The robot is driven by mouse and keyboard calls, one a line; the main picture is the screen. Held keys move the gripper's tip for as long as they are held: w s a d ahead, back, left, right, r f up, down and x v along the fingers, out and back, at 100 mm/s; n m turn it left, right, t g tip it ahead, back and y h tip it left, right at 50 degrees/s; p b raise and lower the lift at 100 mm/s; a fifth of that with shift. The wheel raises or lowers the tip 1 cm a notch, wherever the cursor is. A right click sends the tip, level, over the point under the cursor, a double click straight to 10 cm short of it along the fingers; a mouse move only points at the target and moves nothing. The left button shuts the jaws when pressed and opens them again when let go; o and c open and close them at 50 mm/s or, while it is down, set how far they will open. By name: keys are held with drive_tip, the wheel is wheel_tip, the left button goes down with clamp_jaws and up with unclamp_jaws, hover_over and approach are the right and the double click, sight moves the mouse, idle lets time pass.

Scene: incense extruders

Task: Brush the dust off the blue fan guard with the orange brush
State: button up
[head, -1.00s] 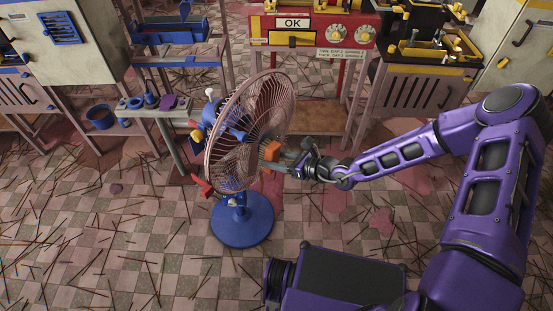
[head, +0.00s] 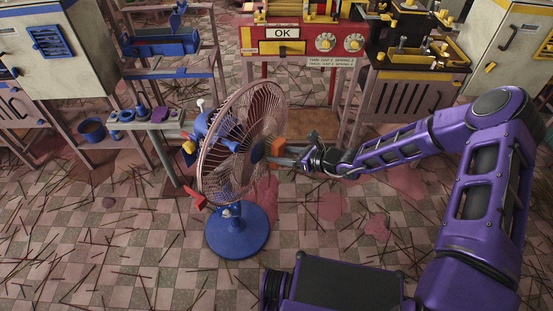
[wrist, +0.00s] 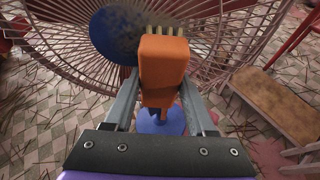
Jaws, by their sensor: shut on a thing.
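The fan (head: 239,228) stands upright on a round blue base on the tiled floor. Its round wire guard (head: 263,107) faces right and looks dull pinkish-brown, with a blue centre disc (head: 258,151). In the wrist view the disc (wrist: 113,28) carries brownish dust patches, and the guard wires (wrist: 65,60) look brown. My gripper (head: 290,157) is shut on the orange brush (head: 277,145), in front of the guard at about disc height. In the wrist view the brush (wrist: 163,65) overlaps the disc's right edge, with pale bristles pointing at the guard. Whether they touch it is unclear.
A red machine (head: 303,44) marked OK stands behind the fan. A small shelf (head: 143,124) with blue parts is at left, beside a rack (head: 165,72). A dark workbench (head: 415,75) is at back right. Thin sticks litter the floor around the base.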

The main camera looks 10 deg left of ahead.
drive_tip(key=shift+w+d+r, duration=0.75)
drive_tip(key=shift+w+r, duration=0.2)
drive_tip(key=shift+w, duration=1.4)
drive_tip(key=shift+s+a+p, duration=0.25)
drive_tip(key=shift+s+a, duration=0.15)
drive_tip(key=shift+s, duration=0.85)
drive_tip(key=shift+s+a+p, duration=0.2)
drive_tip(key=shift+s+a, duration=0.2)
drive_tip(key=shift+s, duration=0.8)
drive_tip(key=shift+s+a+p, duration=0.25)
drive_tip(key=shift+s+a, duration=0.15)
drive_tip(key=shift+s, duration=0.85)
